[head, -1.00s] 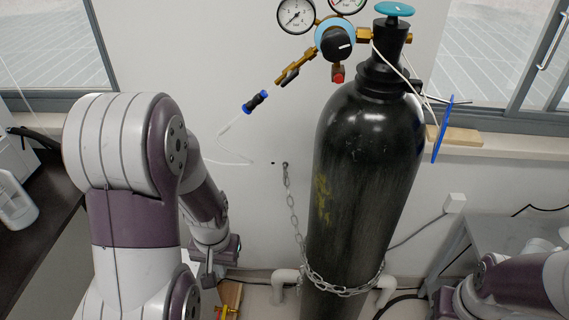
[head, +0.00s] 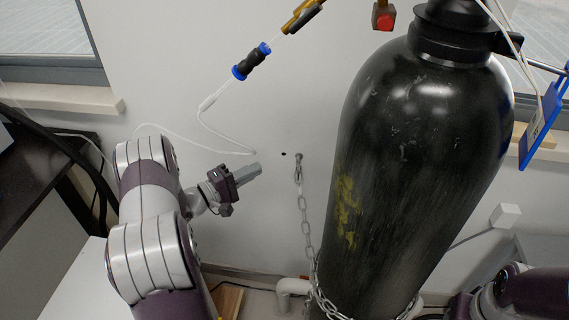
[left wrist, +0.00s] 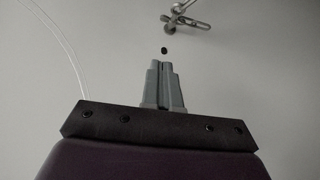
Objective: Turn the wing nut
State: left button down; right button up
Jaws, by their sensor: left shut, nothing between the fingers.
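I cannot clearly make out a wing nut. My left gripper (head: 258,169) is below this connector, in front of the wall, pointing right. Its grey fingers are shut and empty. In the left wrist view the closed fingertips (left wrist: 162,64) point toward the wall. My right gripper is out of view; only part of that arm shows at lower right.
A large black gas cylinder (head: 420,150) stands to the right. A dark shelf stands at left.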

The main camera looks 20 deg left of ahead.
aim_at(298, 162)
pick_arm(q)
jog(key=w+d, duration=0.4)
jog(key=w+d+b, duration=0.1)
jog(key=d, duration=0.1)
jog(key=shift+w+d+r, duration=0.35)
jog(key=shift+w, duration=0.05)
jog(key=shift+w, duration=0.15)
